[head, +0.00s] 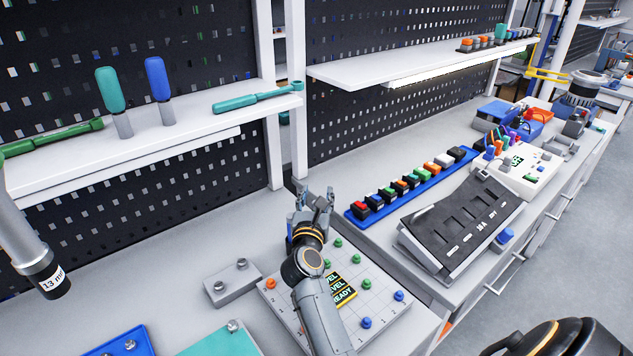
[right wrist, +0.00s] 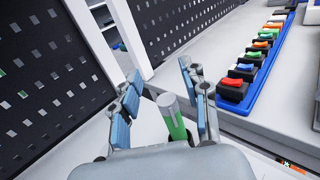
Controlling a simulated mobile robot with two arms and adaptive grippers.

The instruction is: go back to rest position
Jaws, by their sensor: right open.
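My right gripper (head: 312,198) is in the middle of the head view, above the workbench and near the back panel. Its fingers point away from me and are spread apart. In the right wrist view the open fingers (right wrist: 161,95) show with blue pads. A green cylinder with a pale grey end (right wrist: 174,118) appears between them in that view; I cannot tell whether it is touched or lies beyond. My left gripper is not in view.
A level board (head: 385,313) with colored knobs lies under my right arm. A blue rail of colored switches (head: 411,188) and a black slotted tray (head: 460,225) are to the right. A shelf (head: 215,134) holds tools. A grey tool marked 13 (head: 32,255) hangs at left.

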